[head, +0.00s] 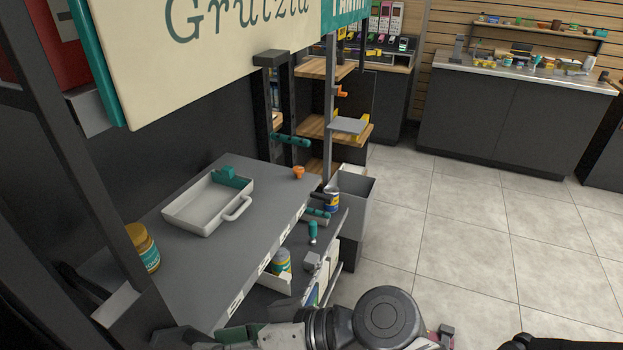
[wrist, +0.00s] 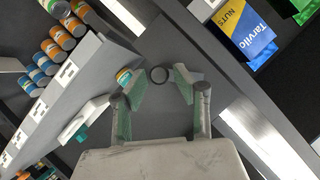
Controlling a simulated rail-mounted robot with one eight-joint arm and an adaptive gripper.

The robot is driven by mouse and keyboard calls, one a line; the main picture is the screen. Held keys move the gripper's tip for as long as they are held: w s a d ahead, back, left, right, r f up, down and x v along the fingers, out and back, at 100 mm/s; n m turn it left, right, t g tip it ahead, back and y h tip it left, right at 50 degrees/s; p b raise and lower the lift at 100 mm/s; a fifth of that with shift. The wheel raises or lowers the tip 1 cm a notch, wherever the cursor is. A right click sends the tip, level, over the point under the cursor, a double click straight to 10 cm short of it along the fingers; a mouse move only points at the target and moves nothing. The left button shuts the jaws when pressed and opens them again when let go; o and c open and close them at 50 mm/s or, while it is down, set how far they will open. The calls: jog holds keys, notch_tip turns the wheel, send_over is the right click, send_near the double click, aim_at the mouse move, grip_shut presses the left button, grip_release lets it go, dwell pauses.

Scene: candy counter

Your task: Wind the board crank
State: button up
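No part is clearly recognisable as the board crank. A small orange handle (head: 341,91) sticks out from the grey upright post in the head view and may be a crank, but I cannot tell. The cream sign board (head: 220,45) hangs at the top of the head view. My gripper (wrist: 160,84) is open in the wrist view, its two green-padded fingers apart with nothing held. In the head view my arm crosses the bottom edge.
A grey counter top holds a white tray (head: 180,214), a yellow-lidded jar (head: 148,254) and an orange knob (head: 298,173). In the wrist view, several cans (wrist: 53,48) stand on shelves at left and a blue-yellow nuts box (wrist: 243,33) is at upper right. Tiled floor (head: 460,240) is open at right.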

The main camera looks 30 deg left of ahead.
jog(key=shift+c, duration=0.3)
jog(key=c, duration=0.4)
jog(key=shift+o, duration=0.4)
jog(key=shift+s+f+b, duration=0.4)
jog(key=shift+s+f, duration=0.15)
jog(key=shift+s, duration=0.35)
jog(key=shift+o, duration=0.2)
jog(key=shift+s, duration=0.1)
jog(key=shift+s+r, duration=0.1)
jog(key=shift+o, duration=1.3)
jog(key=shift+s, duration=0.65)
jog(key=shift+s+d, duration=0.1)
jog(key=shift+o, duration=0.7)
jog(key=shift+s, duration=0.5)
jog(key=shift+o, duration=0.7)
jog(key=shift+s, duration=0.15)
